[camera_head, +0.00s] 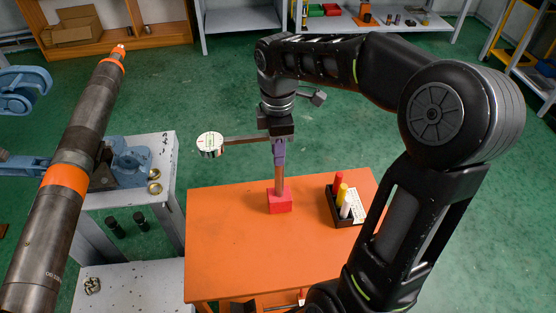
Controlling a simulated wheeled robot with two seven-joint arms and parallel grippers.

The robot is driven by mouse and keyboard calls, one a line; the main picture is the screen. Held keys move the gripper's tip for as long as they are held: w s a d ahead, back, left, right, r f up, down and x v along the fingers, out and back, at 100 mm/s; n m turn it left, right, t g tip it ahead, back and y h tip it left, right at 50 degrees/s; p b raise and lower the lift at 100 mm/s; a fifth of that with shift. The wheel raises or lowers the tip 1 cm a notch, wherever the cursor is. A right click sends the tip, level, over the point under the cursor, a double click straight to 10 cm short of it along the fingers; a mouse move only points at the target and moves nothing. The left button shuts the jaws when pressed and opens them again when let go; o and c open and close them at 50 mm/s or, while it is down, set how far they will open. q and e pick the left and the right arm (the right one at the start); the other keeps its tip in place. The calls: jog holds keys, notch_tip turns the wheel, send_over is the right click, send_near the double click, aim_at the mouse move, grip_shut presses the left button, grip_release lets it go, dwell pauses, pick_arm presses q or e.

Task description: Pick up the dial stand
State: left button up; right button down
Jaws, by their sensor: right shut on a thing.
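The dial stand has a red block base (280,201), an upright post and a thin bar reaching left to a round white dial (210,142). My right gripper (278,150) comes down from above and is shut on the stand's upper post. The stand is upright over the orange table (225,250); I cannot tell whether its base touches the top. My left gripper is not in view.
A black tray (347,218) with red, yellow and white markers is right of the stand. A large grey pipe with orange bands (75,150) crosses the left side. A blue vise (128,160) and brass rings (154,181) sit on a light bench.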

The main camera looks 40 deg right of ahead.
notch_tip(320, 180, up, 7)
jog(key=shift+f+b, duration=0.1)
jog(key=shift+b, duration=0.2)
jog(key=shift+r+p, duration=0.7)
jog(key=shift+r, duration=0.6)
jog(key=shift+f, duration=0.1)
